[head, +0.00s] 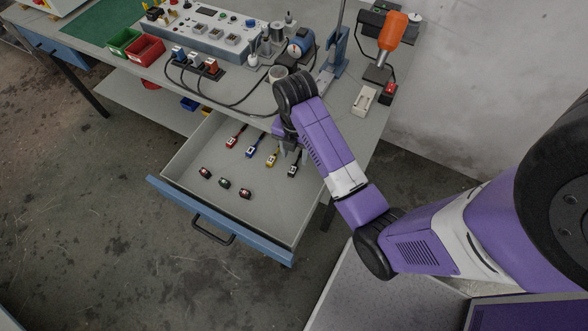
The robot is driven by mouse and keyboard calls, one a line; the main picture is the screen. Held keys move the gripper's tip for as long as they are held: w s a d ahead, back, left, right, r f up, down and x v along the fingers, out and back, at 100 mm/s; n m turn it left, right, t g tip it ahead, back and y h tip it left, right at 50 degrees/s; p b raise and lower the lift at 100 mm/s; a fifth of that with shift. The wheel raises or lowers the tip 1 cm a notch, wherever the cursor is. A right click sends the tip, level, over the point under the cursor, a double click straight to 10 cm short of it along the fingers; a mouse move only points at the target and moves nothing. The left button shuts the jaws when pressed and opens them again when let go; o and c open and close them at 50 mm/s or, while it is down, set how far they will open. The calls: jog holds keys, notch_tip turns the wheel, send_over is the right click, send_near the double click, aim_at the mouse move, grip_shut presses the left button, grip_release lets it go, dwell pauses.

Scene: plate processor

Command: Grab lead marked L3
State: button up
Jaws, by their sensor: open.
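In the head view an open drawer holds several short leads with white tags: a red lead (236,137), a blue lead (255,147), a yellow lead (273,157) and a black lead (294,168). The tag markings are too small to read, so I cannot tell which one is L3. My gripper (287,148) hangs over the drawer's right rear part, close to the yellow and black leads. It is open and seems empty. My wrist partly hides it, and its height above the leads is hard to tell.
Three small dark-and-red pieces (224,183) lie in the front of the drawer (190,158). The workbench (240,80) above carries a control panel (215,32), cables, red and green bins (145,50) and an orange-handled tool (391,32).

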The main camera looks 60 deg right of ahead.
aim_at(292, 171)
jog(key=shift+w+a+f, duration=0.1)
jog(key=shift+a+f, duration=0.05)
jog(key=shift+f, duration=1.2)
jog(key=shift+w+a+f, duration=0.1)
jog(key=shift+f, duration=1.3)
jog(key=shift+w+a+f, duration=0.1)
jog(key=shift+a+f, duration=0.05)
jog(key=shift+f, duration=1.2)
grip_shut()
